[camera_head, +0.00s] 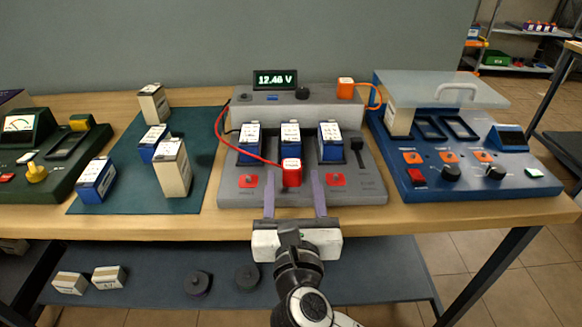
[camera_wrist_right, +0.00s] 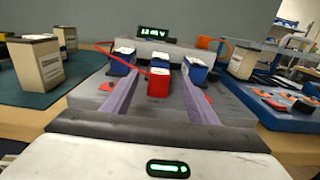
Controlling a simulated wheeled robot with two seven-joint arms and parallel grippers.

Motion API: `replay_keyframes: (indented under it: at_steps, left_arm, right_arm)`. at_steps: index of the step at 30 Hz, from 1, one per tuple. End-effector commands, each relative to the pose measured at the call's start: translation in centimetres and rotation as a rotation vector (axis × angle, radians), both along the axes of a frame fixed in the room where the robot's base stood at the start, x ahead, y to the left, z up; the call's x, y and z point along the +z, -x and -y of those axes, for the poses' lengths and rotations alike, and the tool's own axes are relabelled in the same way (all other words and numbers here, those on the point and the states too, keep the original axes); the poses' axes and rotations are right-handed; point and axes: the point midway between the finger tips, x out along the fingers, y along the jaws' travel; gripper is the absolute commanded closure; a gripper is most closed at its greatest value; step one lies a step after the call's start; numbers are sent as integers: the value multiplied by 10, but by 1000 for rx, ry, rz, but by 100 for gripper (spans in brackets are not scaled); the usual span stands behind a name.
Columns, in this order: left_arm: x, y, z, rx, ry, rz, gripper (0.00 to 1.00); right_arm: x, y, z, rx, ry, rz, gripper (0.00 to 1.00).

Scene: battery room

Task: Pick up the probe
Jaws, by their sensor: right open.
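A red probe (camera_head: 291,172) with a red cable stands at the front of the grey tester (camera_head: 350,187), just in front of the middle blue battery. My right gripper (camera_head: 293,178) is open, with one purple finger to the left of the probe and the other to its right. In the right wrist view the probe (camera_wrist_right: 158,84) shows between the fingers (camera_wrist_right: 158,78), with gaps on both sides. An orange probe (camera_head: 345,87) with an orange cable sits on the tester's back ledge. My left gripper is not in view.
Three blue batteries (camera_head: 290,140) stand in the tester, close behind the red probe. A lever (camera_head: 357,148) stands at right. A green mat (camera_head: 126,200) with several batteries lies left; a blue charger (camera_head: 455,185) with a clear lid stands right.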

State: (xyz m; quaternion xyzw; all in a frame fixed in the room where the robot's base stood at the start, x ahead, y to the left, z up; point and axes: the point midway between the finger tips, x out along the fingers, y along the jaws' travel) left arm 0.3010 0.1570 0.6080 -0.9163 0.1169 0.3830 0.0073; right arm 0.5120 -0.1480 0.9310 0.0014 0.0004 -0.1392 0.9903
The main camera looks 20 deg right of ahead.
Motion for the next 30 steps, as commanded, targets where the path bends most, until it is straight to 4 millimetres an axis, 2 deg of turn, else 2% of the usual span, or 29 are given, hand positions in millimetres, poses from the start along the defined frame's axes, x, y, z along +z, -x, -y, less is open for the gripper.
replay_keyframes:
  at_steps: [5, 15, 23, 26, 30]
  left_arm:
    - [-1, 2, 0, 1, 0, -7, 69]
    - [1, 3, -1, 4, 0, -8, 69]
    - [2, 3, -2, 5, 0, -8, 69]
    - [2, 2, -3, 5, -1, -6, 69]
    - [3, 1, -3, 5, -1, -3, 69]
  right_arm:
    - [1, -13, 4, -1, 2, 1, 47]
    - [1, -56, 16, -1, 6, 2, 47]
    - [0, -59, 17, 0, 3, -1, 47]
    - [0, -59, 17, 0, 3, -1, 60]
    - [0, -59, 17, 0, 3, -1, 84]
